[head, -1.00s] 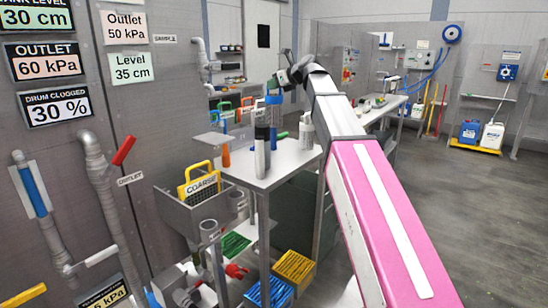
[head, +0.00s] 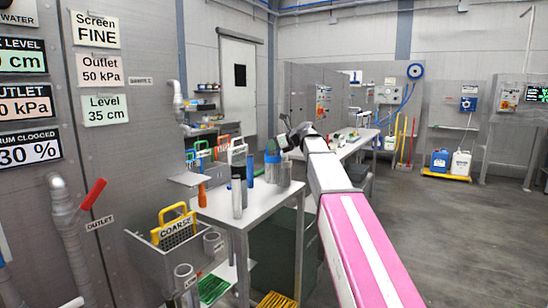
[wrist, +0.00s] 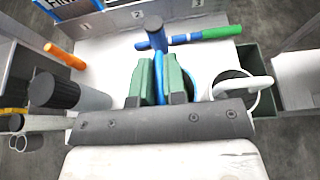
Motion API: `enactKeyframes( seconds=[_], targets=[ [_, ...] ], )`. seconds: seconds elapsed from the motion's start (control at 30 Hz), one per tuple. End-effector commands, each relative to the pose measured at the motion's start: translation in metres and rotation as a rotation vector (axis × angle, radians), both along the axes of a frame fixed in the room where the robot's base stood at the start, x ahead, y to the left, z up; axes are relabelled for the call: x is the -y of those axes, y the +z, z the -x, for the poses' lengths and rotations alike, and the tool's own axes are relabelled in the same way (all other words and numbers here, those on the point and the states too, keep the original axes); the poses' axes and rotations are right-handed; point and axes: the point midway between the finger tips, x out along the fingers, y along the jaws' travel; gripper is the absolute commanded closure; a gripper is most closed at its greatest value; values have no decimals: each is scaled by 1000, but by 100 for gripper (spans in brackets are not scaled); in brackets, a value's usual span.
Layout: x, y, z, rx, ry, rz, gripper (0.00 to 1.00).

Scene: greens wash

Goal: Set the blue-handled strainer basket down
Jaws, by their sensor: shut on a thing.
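The blue-handled strainer basket (head: 272,168) is a grey cylinder with a blue top, at the far right end of the white table in the head view. My gripper (wrist: 160,66) has its green fingers shut on the blue handle (wrist: 159,78), which shows between them in the wrist view. The basket's body is mostly hidden in the wrist view. I cannot tell whether its bottom touches the table (head: 225,208).
A white-handled cup or jug (wrist: 232,90) stands close at right of my fingers. A dark-capped cylinder (wrist: 70,94) and an orange handle (wrist: 65,56) are at left. Open floor (head: 450,230) lies right.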

Motion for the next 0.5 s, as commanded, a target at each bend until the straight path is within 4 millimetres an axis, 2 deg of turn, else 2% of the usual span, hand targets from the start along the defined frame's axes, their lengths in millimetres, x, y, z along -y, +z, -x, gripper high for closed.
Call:
enactKeyframes(
  seconds=[0.23, 0.5],
  targets=[
    [7, -12, -4, 0, 1, 0, 100],
    [7, -44, -3, 1, 0, -1, 100]
  ],
)
